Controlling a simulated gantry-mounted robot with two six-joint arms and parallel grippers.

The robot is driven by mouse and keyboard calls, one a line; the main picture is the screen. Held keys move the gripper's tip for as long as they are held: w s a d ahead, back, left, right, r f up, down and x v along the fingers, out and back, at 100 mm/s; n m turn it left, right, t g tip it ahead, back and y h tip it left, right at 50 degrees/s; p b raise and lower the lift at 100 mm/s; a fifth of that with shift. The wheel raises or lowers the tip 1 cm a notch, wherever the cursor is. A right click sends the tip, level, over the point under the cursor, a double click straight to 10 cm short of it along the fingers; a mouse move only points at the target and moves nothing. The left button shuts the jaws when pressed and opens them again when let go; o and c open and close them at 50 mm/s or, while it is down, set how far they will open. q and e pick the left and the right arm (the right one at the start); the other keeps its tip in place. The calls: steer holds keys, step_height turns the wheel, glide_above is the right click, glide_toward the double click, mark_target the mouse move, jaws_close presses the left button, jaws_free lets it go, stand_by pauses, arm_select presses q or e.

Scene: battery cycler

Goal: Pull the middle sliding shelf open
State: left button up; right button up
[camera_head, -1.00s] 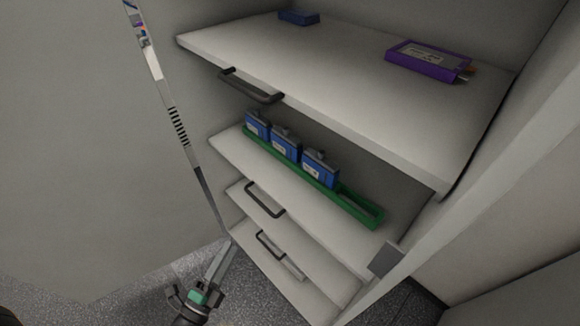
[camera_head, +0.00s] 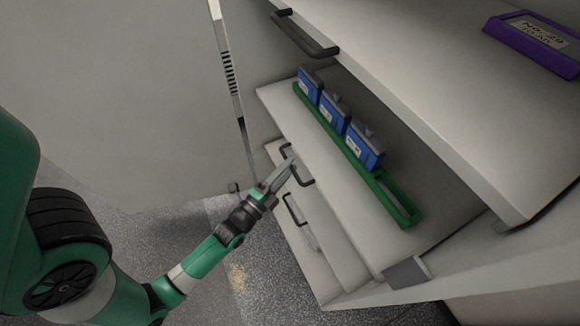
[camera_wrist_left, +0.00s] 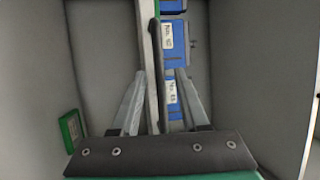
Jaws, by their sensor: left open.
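The middle shelf (camera_head: 350,200) is a white board carrying a green tray (camera_head: 405,205) with three blue battery modules (camera_head: 334,110) in it. Its dark handle (camera_head: 305,180) is at the front edge. My left gripper (camera_head: 284,172) is open, with its fingertips at this handle in the head view. In the left wrist view, the dark handle bar (camera_wrist_left: 155,65) stands between the two open fingers (camera_wrist_left: 160,82), beside the pale shelf edge. I cannot tell whether a finger touches it. Blue modules (camera_wrist_left: 171,90) show beyond it. My right gripper is not in view.
The upper shelf (camera_head: 400,60) has its own handle (camera_head: 318,48) and a purple box (camera_head: 535,42) on top. Another handle (camera_head: 290,208) sits lower down. A thin upright door edge (camera_head: 226,75) stands left of the shelves. Speckled floor (camera_head: 270,275) lies in front.

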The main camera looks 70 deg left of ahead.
arm_select(q)
steer(key=shift+w+a+r, duration=0.1)
steer(key=shift+w+a, duration=0.2)
steer(key=shift+w, duration=0.25)
jaws_close()
stand_by(1.0)
